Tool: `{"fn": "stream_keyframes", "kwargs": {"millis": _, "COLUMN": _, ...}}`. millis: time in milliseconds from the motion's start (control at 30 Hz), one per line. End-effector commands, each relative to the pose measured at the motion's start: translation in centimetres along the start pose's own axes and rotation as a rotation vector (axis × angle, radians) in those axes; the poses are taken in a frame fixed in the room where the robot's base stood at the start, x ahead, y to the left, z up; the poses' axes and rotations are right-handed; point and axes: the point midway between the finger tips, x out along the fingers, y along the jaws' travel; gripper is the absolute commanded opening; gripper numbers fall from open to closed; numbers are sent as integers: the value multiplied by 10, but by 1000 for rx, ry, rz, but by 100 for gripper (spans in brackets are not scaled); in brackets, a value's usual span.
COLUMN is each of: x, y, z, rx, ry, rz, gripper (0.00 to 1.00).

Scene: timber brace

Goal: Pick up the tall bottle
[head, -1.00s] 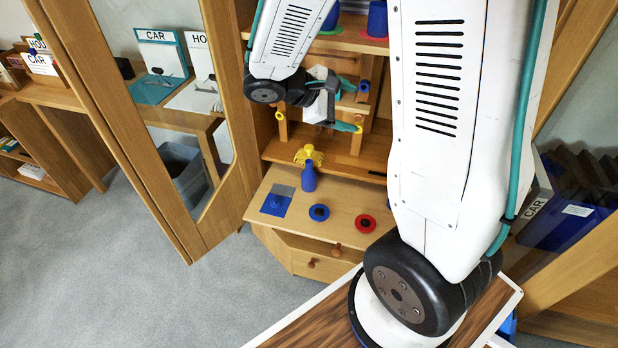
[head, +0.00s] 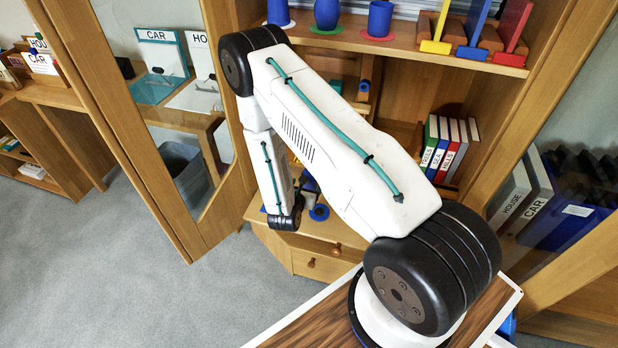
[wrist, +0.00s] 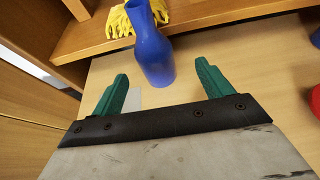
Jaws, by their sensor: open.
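The tall blue bottle (wrist: 154,55) stands upright on the light wooden surface in the wrist view; its top runs out of the frame. My gripper (wrist: 162,72) has its two green fingers apart, one on each side of the bottle's lower part in the picture. The bottle appears just beyond the fingertips, and I see no contact. In the head view my arm covers most of the bottle and the gripper.
A yellow glove-like thing (wrist: 122,22) lies on the shelf behind the bottle. A blue ring (head: 320,212) and a red disc (wrist: 315,104) are to the right. Blue cups (head: 379,20) stand on the upper shelf, and books (head: 440,148) on a lower one.

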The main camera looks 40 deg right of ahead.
Motion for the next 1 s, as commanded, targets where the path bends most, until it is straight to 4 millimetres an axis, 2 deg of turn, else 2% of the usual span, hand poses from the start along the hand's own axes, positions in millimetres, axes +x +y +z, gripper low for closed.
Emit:
{"fn": "stream_keyframes", "kwargs": {"millis": 533, "x": 69, "y": 8, "z": 3, "rx": 0, "ry": 1, "rz": -1, "gripper": 79}}
{"fn": "stream_keyframes", "kwargs": {"millis": 833, "x": 74, "y": 8, "z": 4, "rx": -1, "ry": 1, "rz": 1, "gripper": 79}}
{"fn": "stream_keyframes", "kwargs": {"millis": 867, "x": 74, "y": 8, "z": 4, "rx": -1, "ry": 1, "rz": 1, "gripper": 73}}
{"fn": "stream_keyframes", "kwargs": {"millis": 1000, "x": 74, "y": 8, "z": 4, "rx": -1, "ry": 1, "rz": 0, "gripper": 34}}
